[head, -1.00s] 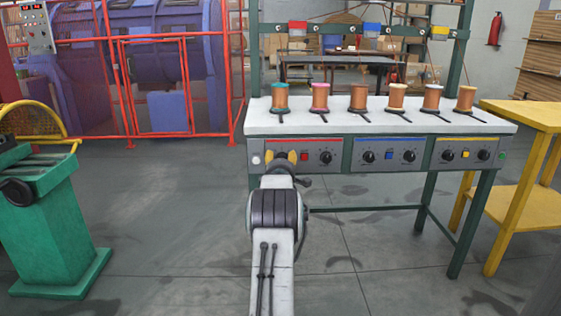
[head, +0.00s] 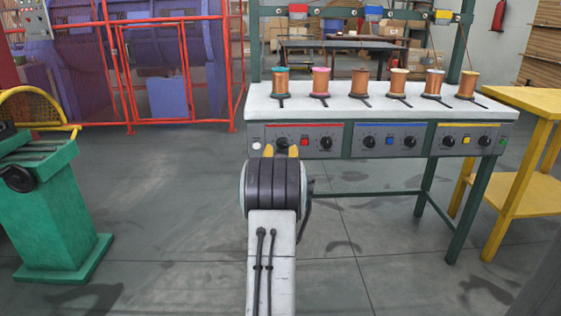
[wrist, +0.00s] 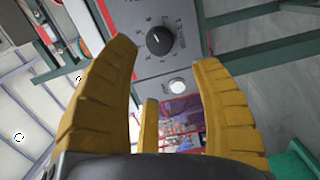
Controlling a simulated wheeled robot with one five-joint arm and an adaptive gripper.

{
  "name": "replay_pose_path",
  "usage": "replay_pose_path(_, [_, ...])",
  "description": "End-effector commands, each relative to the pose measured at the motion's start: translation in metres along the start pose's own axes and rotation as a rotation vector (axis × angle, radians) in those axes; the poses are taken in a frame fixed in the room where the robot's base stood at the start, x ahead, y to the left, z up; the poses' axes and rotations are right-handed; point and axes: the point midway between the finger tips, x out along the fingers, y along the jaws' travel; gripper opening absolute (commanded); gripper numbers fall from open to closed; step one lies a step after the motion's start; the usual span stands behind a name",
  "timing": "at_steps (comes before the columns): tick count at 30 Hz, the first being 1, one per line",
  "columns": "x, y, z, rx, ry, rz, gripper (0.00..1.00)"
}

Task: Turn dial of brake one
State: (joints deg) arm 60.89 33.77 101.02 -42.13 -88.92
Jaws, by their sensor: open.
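The brake panel with a red stripe (head: 345,142) is the left section of the bench front. Its left black dial (head: 282,143) shows just above my gripper (head: 281,152) in the head view. The same dial (wrist: 160,41) is in the wrist view, with a white pointer line and marks around it. My gripper (wrist: 166,62) is open and empty. Its yellow fingers are spread to either side below the dial and appear apart from it. A second dial (head: 325,143) sits to the right, past a red button (head: 304,142).
A white round button (wrist: 178,87) lies near the dial. Blue (head: 378,141) and yellow (head: 455,140) sections continue rightward. Spools stand on the benchtop (head: 262,106). A green stand (head: 50,220) is at left, a yellow table (head: 540,105) at right. Open floor lies between.

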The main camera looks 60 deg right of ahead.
Motion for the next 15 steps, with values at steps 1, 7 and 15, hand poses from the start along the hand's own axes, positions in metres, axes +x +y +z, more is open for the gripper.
replay_pose_path(1, [-0.007, 0.000, 0.000, 0.000, 0.000, -0.001, 0.58])
replay_pose_path(7, [-0.025, 0.000, -0.001, 0.000, 0.001, 0.000, 0.58])
replay_pose_path(15, [-0.035, 0.000, -0.001, 0.000, 0.001, 0.000, 0.58])
